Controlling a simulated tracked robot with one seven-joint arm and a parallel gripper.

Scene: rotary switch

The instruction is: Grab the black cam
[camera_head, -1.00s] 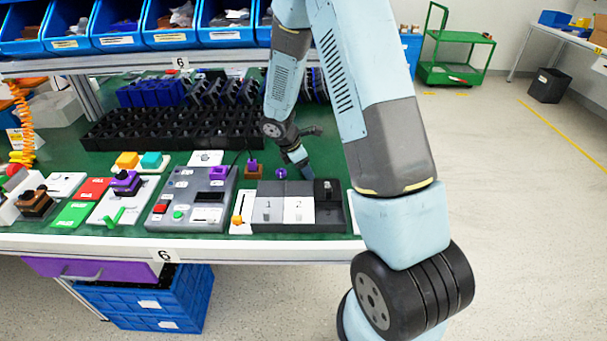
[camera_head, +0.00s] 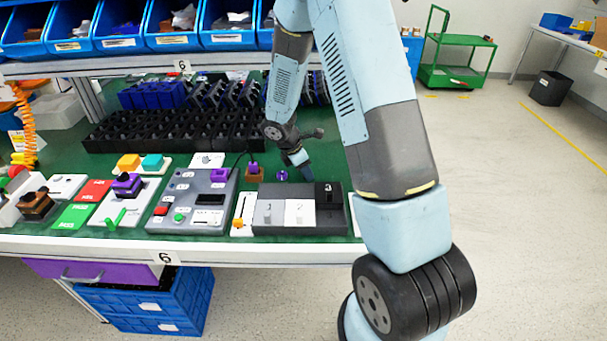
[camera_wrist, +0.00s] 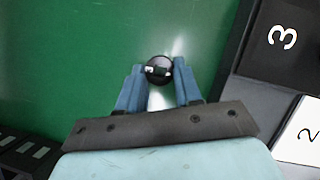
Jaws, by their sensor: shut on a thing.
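In the wrist view, a small dark round piece, which I take to be the black cam (camera_wrist: 159,70), sits between the two blue fingertips. A pale mark shows on its face. My gripper (camera_wrist: 159,82) is shut on it, with a finger on each side. In the head view, my gripper (camera_head: 304,170) is low over the green mat, just behind the numbered tray (camera_head: 300,231). The cam cannot be made out there. I cannot tell whether it touches the mat.
The tray carries tiles marked 1, 2 and 3 close in front of my gripper. A small purple piece (camera_head: 281,175) lies left of it. A grey control box (camera_head: 192,200) stands further left. A black rack (camera_head: 170,128) stands behind. Green mat is bare around the cam.

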